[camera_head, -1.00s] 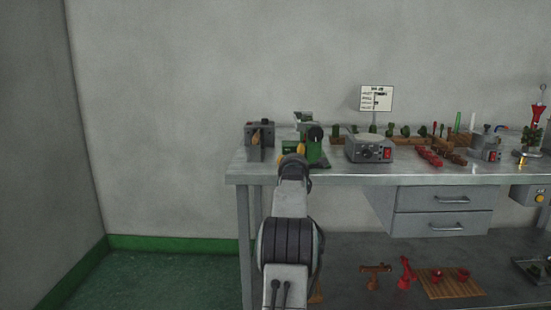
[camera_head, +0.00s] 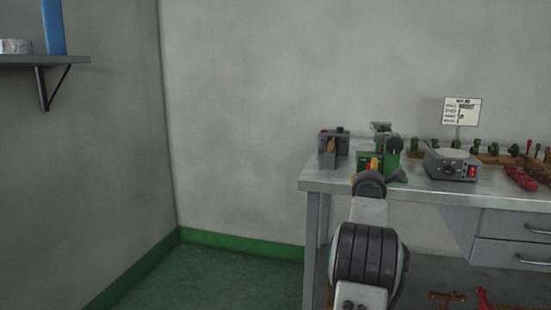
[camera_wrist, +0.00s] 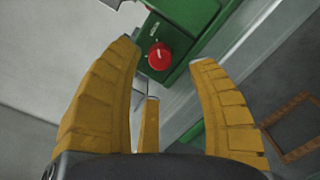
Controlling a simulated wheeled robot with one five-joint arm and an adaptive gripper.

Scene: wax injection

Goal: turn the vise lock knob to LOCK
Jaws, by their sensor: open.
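The red knob (camera_wrist: 159,56) with a pale pointer mark sits on the face of the green vise (camera_wrist: 185,38) in the wrist view. A small pale label lies above-left of it; its writing is too small to read. My gripper (camera_wrist: 164,54) is open, its yellow fingers spread on either side of the knob in the picture. No contact shows. In the head view the green vise (camera_head: 394,165) stands at the left part of the bench, with my arm in front of it hiding part of it.
The metal bench (camera_head: 325,183) runs to the right. A grey block fixture (camera_head: 328,153) stands left of the vise, and a grey box with a dial (camera_head: 450,165) stands right. A sign (camera_head: 461,111) rises behind. A wall shelf (camera_head: 25,61) hangs at the left; floor left of the bench is clear.

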